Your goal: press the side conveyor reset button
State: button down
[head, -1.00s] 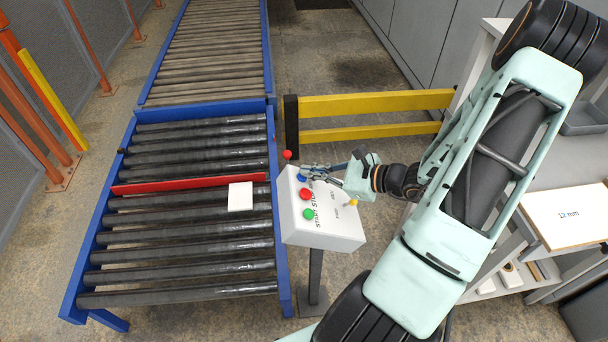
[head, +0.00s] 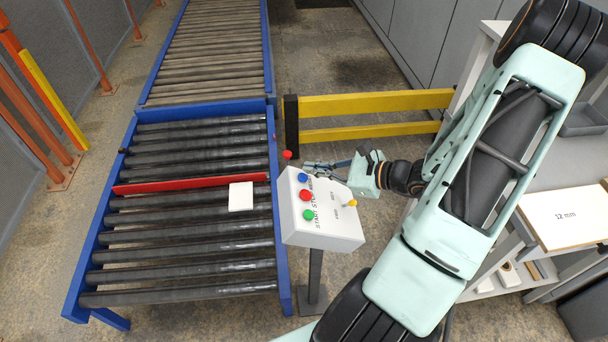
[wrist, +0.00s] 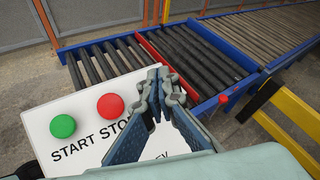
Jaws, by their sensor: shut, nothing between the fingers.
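A white control box (head: 325,228) stands on a post beside the conveyor. Its sloped top carries a blue button (head: 303,178), a red button (head: 306,195), a green button (head: 308,214) and a yellow knob (head: 352,203). My gripper (head: 307,166) is shut and empty, at the box's far edge just beyond the blue button. In the head view the blue button is uncovered. In the wrist view my gripper's fingers (wrist: 160,78) hide it, while the red (wrist: 110,106) and green (wrist: 62,126) buttons show to their left. The label by the blue button is unreadable.
The roller conveyor (head: 180,230) with a blue frame lies left of the box. A red bar (head: 190,183) crosses it, and a white square (head: 241,196) lies near its right side. A small red knob (head: 287,155) and a yellow barrier (head: 375,102) stand beyond the box.

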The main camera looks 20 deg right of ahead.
jog(key=r+p, duration=0.1)
jog(key=d+r+p, duration=0.1)
jog(key=r, duration=0.1)
jog(key=d+r+p, duration=0.1)
jog(key=shift+s+d+r, duration=0.15)
jog(key=shift+s+r, duration=0.05)
jog(key=shift+s, duration=0.15)
dwell(0.7)
